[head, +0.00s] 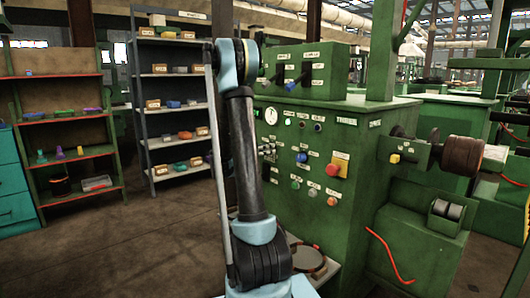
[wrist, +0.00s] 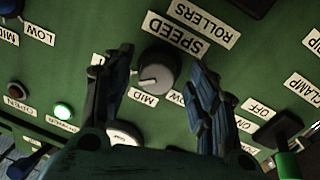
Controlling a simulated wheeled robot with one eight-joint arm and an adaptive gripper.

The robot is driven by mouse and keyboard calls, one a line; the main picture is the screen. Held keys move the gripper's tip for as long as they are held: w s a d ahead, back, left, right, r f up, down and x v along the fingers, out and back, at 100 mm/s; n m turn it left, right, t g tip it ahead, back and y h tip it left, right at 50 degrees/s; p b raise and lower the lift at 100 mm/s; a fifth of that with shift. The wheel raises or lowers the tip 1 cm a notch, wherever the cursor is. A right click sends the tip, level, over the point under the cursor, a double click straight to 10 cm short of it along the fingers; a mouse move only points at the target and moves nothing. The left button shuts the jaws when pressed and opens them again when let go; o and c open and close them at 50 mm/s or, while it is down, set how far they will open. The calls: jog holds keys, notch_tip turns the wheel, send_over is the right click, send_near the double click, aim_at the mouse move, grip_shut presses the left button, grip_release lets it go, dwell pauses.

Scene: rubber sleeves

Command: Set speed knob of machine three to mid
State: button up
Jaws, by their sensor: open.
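The grey speed knob (wrist: 158,70) is on a green panel under a SPEED label (wrist: 173,37), seen tilted in the wrist view. A small white mark shows at the knob's lower left. A MID label (wrist: 143,98) is just below the knob, and a LOW label, partly hidden by the right finger, is to its right. Another label at its left is mostly hidden. My gripper (wrist: 158,62) is open, with one finger on each side of the knob and visible gaps between. In the head view my arm hides the gripper; the green machine (head: 315,190) stands behind it.
In the head view, a roller (head: 462,156) juts from the machine's right, and shelves (head: 178,100) stand at left beyond clear floor (head: 150,245).

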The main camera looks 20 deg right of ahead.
jog(key=c, duration=1.1)
jog(key=shift+o, duration=0.2)
jog(key=shift+n, duration=0.3)
jog(key=n, duration=0.4)
jog(key=shift+w+a+n, duration=0.1)
jog(key=shift+n, duration=0.2)
jog(key=shift+f+n+t, duration=0.1)
jog(key=shift+n+t, duration=0.3)
jog(key=shift+n, duration=2)
